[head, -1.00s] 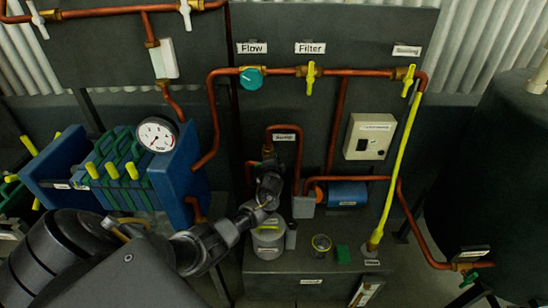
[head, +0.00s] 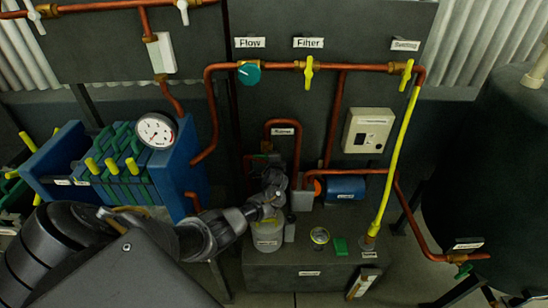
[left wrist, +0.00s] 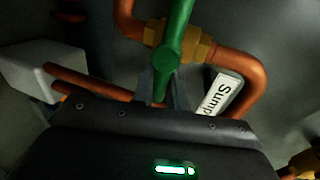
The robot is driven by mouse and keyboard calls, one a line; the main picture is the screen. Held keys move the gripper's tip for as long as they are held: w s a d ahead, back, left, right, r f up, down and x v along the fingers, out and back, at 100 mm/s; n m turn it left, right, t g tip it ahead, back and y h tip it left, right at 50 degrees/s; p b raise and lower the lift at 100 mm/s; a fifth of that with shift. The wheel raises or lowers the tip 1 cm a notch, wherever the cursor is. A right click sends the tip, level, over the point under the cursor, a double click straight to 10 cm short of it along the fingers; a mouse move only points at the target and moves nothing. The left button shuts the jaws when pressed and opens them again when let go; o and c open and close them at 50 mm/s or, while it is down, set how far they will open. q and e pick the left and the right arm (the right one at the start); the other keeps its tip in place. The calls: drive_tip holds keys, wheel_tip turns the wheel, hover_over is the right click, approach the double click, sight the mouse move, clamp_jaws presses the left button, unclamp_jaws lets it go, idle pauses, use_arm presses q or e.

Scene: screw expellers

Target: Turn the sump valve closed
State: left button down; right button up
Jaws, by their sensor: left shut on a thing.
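The sump valve has a green lever (left wrist: 172,45) on a brass fitting (left wrist: 197,47) in a copper pipe, seen close in the left wrist view. A white "Sump" label (left wrist: 222,93) is beside it. My left gripper (left wrist: 165,90) is shut on the lever's lower end. The lever stands across the pipe at the fitting, slightly tilted. In the head view my left gripper (head: 273,180) is at the sump pipe (head: 281,121), below its label (head: 284,131), and the arm mostly hides the valve. My right gripper is not in view.
A blue filter press (head: 175,165) stands left, a dark tank (head: 490,150) right. A yellow hose (head: 395,165) runs down to the bench.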

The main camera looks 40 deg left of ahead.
use_arm(q)
drive_tip(key=c, duration=1.5)
unclamp_jaws()
drive_tip(key=shift+o, duration=0.2)
drive_tip(key=p+v, duration=0.1)
drive_tip(key=v, duration=0.9)
drive_tip(key=shift+s+d, duration=0.3)
